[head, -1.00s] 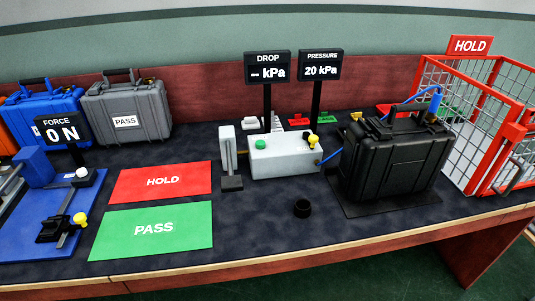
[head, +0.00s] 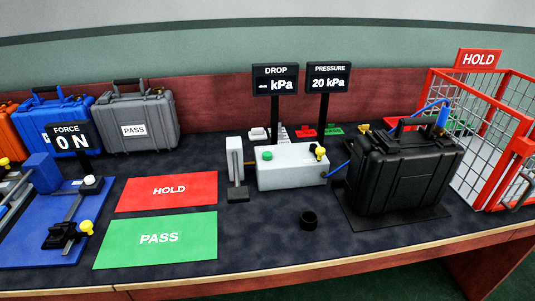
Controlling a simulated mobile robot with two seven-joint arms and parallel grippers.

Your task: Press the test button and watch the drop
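A grey test box (head: 292,178) stands mid-bench with a green button (head: 267,155) on its top left and a yellow knob (head: 320,151) at its right. The drop display (head: 275,80) behind it shows dashes and "kPa". The pressure display (head: 328,78) reads 20 kPa. A blue hose (head: 339,170) runs from the box toward a closed black case (head: 405,178) on a dark mat, and a blue fitting (head: 443,117) sits at the case's top right. Neither of my grippers is in view.
A red HOLD mat (head: 168,191) and a green PASS mat (head: 156,240) lie left of the box. A blue force rig (head: 45,225), its display (head: 70,138) at 0 N, stands far left. Cases line the back left. A red wire cage (head: 490,140) stands right.

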